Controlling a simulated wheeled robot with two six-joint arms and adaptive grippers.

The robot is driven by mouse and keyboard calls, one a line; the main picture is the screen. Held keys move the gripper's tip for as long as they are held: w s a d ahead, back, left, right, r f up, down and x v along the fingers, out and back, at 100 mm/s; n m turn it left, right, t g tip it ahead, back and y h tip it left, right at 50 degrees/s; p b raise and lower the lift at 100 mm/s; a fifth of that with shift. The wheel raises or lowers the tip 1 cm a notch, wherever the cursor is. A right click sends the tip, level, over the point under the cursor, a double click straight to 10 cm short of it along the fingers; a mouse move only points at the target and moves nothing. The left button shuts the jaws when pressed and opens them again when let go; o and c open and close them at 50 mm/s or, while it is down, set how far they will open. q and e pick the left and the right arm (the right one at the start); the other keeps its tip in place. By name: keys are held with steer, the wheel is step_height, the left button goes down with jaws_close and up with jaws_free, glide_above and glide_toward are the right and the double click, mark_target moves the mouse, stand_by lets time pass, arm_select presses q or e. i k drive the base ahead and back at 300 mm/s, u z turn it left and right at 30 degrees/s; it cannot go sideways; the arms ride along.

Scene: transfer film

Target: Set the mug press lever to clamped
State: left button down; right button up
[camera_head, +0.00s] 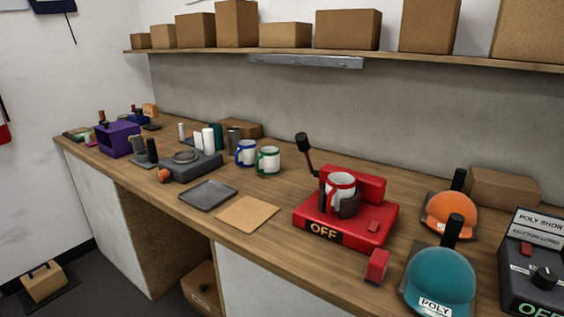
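The red mug press (368,226) stands on the wooden counter right of the picture's middle. Its front label reads "OFF". A mug (341,184), white inside with red on it, sits upright in the press's dark cradle. The press lever (307,152) is a dark rod with a black knob at the back left of the press. It stands up, leaning to the left. Neither of my grippers shows in the head view.
Blue and green-handled mugs (268,160) stand left of the press. A grey tray (208,194) and brown sheet (247,214) lie in front. A small red block (377,266) sits near the front edge. Orange (450,214) and teal caps (440,276) stand right.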

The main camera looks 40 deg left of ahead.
mark_target(301, 139)
steer(key=z, duration=2.15)
steer(key=k, duration=1.3)
steer(key=u, duration=1.85)
steer(key=i, duration=0.45)
steer(key=u, duration=0.05)
